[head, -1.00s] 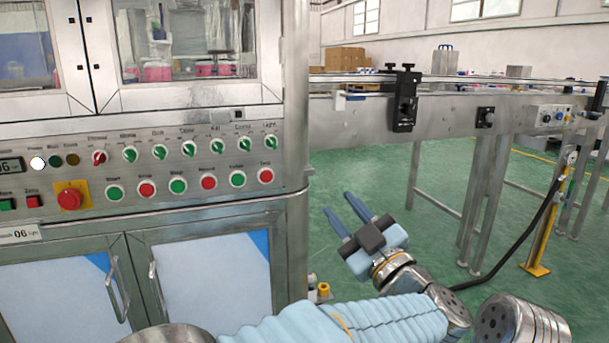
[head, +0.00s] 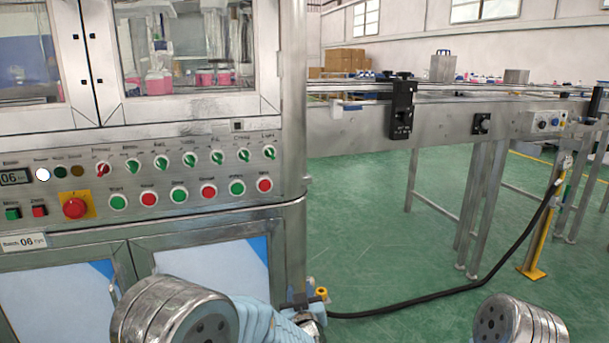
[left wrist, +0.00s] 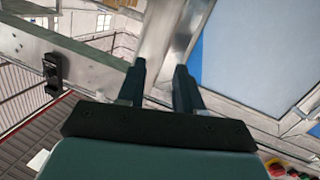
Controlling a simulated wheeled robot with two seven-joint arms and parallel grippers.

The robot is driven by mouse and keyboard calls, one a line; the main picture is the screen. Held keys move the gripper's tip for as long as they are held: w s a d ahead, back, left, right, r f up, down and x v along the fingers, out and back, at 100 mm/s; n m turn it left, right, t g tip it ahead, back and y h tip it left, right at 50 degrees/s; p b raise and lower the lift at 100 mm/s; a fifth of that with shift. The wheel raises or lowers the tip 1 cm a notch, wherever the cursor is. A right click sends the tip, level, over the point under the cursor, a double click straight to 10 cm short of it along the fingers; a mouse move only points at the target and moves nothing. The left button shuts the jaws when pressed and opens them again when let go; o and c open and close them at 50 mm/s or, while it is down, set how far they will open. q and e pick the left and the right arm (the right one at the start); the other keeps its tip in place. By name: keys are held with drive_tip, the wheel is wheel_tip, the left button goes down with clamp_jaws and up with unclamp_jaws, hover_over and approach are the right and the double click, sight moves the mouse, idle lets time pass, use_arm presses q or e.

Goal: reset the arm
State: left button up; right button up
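My left gripper (left wrist: 159,75) shows only in the left wrist view. Its two dark fingers are apart with nothing between them, so it is open. In the head view my left arm (head: 175,312) is at the bottom, left of centre, with a grey round joint and a light blue sleeve in front of the machine's lower doors. The left gripper is hidden or below the head picture. My right arm shows only as a grey round joint (head: 520,322) at the bottom right. The right gripper is out of view.
A steel machine with a button panel (head: 150,180) stands close on the left, its red emergency stop (head: 75,207) at the lower left. A conveyor (head: 350,120) runs off to the right. A black hose (head: 440,296) crosses the green floor. The floor beneath the conveyor is mostly open.

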use_arm(q)
drive_tip(key=s+a+f+m+g+h+p, duration=0.1)
drive_tip(key=s+a+f+g, duration=0.35)
drive_tip(key=f, duration=0.55)
drive_tip(key=s+a+f+g+h+p, duration=0.1)
drive_tip(key=s+a+f+g+h, duration=0.25)
drive_tip(key=f, duration=0.65)
drive_tip(key=s+a+f+g+p, duration=0.1)
drive_tip(key=s+f+g, duration=0.3)
drive_tip(key=s, duration=0.8)
drive_tip(key=s+a+f+g+h, duration=0.1)
drive_tip(key=s+f+g, duration=0.2)
drive_tip(key=s, duration=0.8)
drive_tip(key=shift+s+a+f+g+p, duration=0.35)
drive_tip(key=shift+f+g+p, duration=0.05)
drive_tip(key=shift+f, duration=0.15)
drive_tip(key=shift+w+h, duration=0.15)
drive_tip(key=shift+h, duration=0.1)
